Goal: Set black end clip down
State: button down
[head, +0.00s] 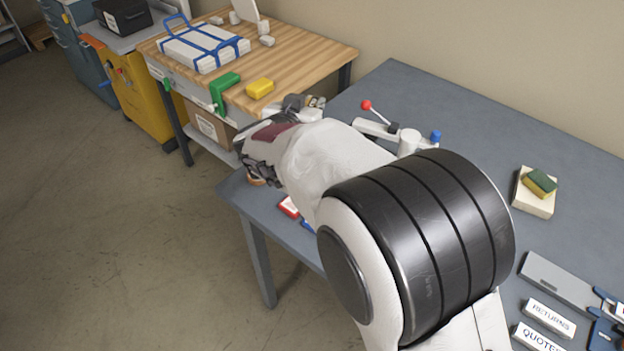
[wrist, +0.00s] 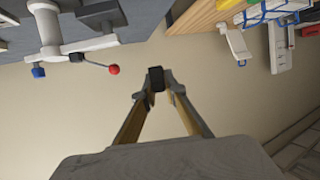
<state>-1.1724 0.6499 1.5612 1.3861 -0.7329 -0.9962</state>
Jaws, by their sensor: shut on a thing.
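The black end clip (wrist: 156,77) shows in the wrist view as a small dark block between my fingertips. My gripper (wrist: 158,88) is shut on it, with the two fingers on either side. The wall fills the background behind the clip, and no surface is seen touching it. In the head view my gripper (head: 258,158) is at the left end of the grey table (head: 480,125), near the wooden bench. My own arm covers much of it there, and I cannot make out the clip.
A white press with a red-knobbed lever (head: 367,105) stands behind my arm. The wooden bench (head: 310,60) holds a blue-strapped white stack (head: 203,45), a green clamp (head: 222,90) and a yellow block (head: 260,88). A sponge (head: 540,183) lies at right. The table's back middle is clear.

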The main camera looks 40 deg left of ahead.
notch_tip(320, 180, down, 9)
jog(key=shift+r, duration=0.15)
dwell(0.4)
jog(key=shift+f, duration=3.1)
jog(key=shift+f, duration=1.9)
jog(key=shift+f, duration=0.6)
jog(key=c, duration=2.1)
grip_release()
